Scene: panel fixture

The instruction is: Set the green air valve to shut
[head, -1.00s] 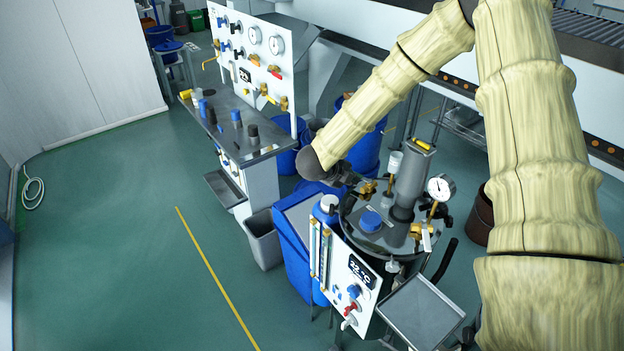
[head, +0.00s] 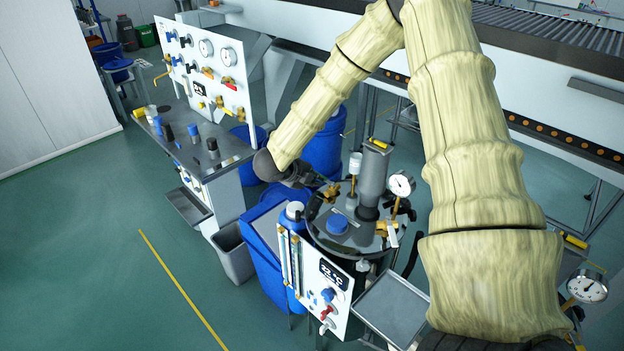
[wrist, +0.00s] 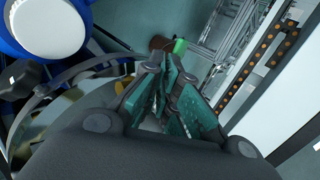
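My gripper (wrist: 165,62) shows in the wrist view with its teal-padded fingers drawn together at the tips; nothing is visible between them. In the head view my gripper (head: 318,182) is a dark shape at the arm's end, beside the brass fittings (head: 330,193) on top of the tank (head: 350,232). A small green piece (wrist: 180,46) shows just beyond the fingertips in the wrist view; I cannot tell whether it is the green air valve or whether it is touched. No green valve handle can be made out in the head view.
The tank carries a pressure gauge (head: 401,184), a grey column (head: 372,178) and a white panel (head: 318,282) with blue and red handles. A grey tray (head: 393,308) stands in front. A bench with a valve board (head: 228,55) is at left. Green floor at lower left is clear.

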